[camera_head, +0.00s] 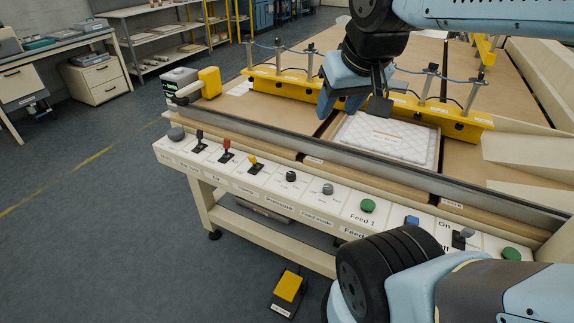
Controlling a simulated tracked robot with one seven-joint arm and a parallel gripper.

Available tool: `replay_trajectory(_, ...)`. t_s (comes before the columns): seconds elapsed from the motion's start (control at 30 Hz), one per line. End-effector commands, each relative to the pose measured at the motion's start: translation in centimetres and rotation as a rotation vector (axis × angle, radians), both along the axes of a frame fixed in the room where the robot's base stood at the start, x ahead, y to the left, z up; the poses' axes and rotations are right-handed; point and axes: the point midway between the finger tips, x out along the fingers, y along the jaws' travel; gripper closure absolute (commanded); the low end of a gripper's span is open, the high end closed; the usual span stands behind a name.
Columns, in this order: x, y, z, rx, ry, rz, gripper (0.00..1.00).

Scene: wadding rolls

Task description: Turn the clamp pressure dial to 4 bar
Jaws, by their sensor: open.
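The clamp pressure dial (290,176) is a small dark round knob on the white control panel, above a label reading "Pressure". Its pointer and scale are too small to read. A grey dial (327,189) sits to its right, above a label reading "Feed mode". My gripper (352,108) is at the upper middle, open, with its fingers pointing down in front of the yellow clamp bar and near the white quilted pad. It is well away from the dial, up and to the right in the picture. Whether its fingertips touch anything is unclear.
Left of the dial stand yellow (252,162), red (226,150) and black (199,140) levers. To the right are a green button (367,205) and a blue control (411,220). A metal rail (300,141) runs behind the panel. The yellow clamp bar (290,82) carries upright posts.

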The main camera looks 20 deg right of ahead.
Motion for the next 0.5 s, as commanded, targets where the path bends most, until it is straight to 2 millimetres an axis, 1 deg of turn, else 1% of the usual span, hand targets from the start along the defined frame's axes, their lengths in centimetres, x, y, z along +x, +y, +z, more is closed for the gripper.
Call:
replay_trajectory(0.03,0.2,0.0,0.0,0.002,0.004,-0.004,0.47)
replay_trajectory(0.1,0.7,0.0,-0.1,0.009,0.014,-0.016,0.4)
replay_trajectory(0.17,1.4,0.0,-0.3,0.018,0.029,-0.034,0.4)
replay_trajectory(0.37,5.2,0.2,-1.6,0.066,0.101,-0.132,0.4)
replay_trajectory(0.5,7.9,0.3,-3.0,0.098,0.153,-0.211,0.4)
